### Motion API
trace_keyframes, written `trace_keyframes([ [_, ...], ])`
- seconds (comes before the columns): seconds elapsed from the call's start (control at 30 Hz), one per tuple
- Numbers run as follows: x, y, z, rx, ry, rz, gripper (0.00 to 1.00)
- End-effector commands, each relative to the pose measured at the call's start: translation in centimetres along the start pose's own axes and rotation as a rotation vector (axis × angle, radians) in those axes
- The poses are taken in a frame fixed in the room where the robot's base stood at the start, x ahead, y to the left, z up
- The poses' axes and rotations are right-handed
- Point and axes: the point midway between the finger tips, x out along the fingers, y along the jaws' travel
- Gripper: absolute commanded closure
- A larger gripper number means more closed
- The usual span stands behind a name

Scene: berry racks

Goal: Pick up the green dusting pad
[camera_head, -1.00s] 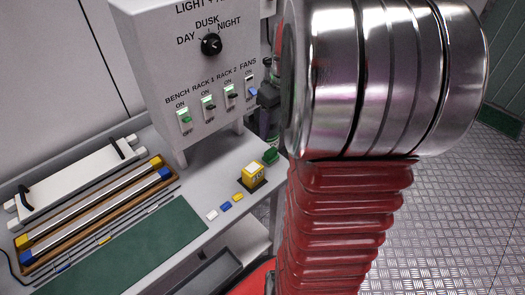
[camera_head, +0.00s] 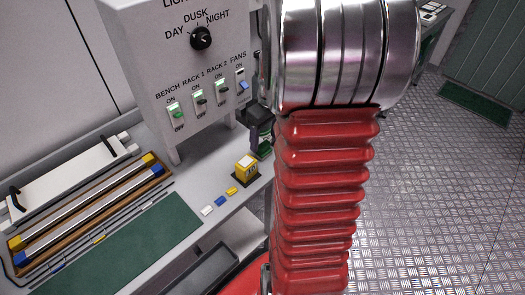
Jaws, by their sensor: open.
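The green dusting pad (camera_head: 264,153) is a small dark green block near the right end of the bench, just behind a yellow block. It is partly hidden by my gripper (camera_head: 262,143), which is dark and points down at it from above. My gripper is open, with its fingertips at or just over the pad. The view is too small to tell whether they touch it or stand on both sides of it.
The yellow block (camera_head: 246,169) stands close in front of the pad. Small white, blue and yellow pieces (camera_head: 220,201) lie to its left. The switch box (camera_head: 200,75) rises behind. A green mat (camera_head: 130,245) and tube tray (camera_head: 95,205) lie left.

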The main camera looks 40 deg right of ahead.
Motion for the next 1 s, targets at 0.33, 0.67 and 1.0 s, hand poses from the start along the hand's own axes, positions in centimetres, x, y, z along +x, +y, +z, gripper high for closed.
trace_keyframes([
  [0.33,0.3,0.0,0.0,0.0,-0.001,0.0,0.39],
  [0.67,4.2,0.0,0.1,-0.001,-0.003,-0.002,0.39],
  [1.0,5.2,0.0,0.0,-0.001,0.0,0.0,0.39],
])
